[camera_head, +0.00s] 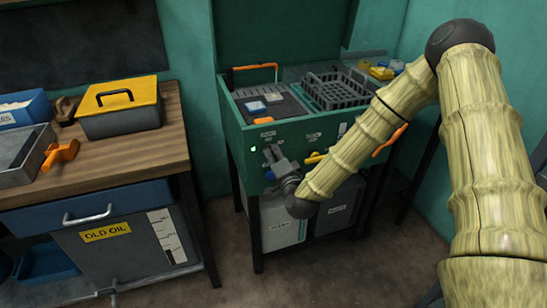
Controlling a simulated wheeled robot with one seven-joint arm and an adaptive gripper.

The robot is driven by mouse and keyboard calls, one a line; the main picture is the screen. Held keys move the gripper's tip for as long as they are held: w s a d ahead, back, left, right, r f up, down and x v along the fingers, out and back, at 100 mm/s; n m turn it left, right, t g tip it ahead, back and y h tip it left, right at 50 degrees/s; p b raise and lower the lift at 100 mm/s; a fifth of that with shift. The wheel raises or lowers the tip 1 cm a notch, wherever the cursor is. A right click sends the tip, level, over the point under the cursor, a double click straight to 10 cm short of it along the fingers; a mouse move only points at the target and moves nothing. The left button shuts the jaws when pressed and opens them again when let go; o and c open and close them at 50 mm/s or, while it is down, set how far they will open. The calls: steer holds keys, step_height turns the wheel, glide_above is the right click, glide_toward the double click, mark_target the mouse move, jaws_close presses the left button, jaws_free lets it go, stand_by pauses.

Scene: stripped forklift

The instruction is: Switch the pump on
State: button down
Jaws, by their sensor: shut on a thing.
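The green parts washer (240,128) stands in the middle, with small labels on its front panel. My gripper (271,155) is at the left part of this panel, below a small white label (267,134). Its jaws are shut on a small part at the panel, which fits the pump switch. The jaws hide that part, so its position cannot be read. A small bright green lamp (253,149) shows just left of my gripper and looks lit.
A yellow handle (314,157) and an orange handle (389,141) stick out right of my gripper. A grey basket (335,88) sits in the washer's top. Two containers (284,222) stand underneath. A wooden bench (110,155) with a yellow-lidded box (118,105) is at left.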

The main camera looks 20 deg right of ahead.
steer(key=shift+d+m, duration=0.1)
steer(key=shift+m, duration=0.2)
steer(key=c, duration=1.6)
jaws_free()
steer(key=shift+o, duration=0.2)
steer(key=s, duration=1.2)
steer(key=shift+d, duration=0.2)
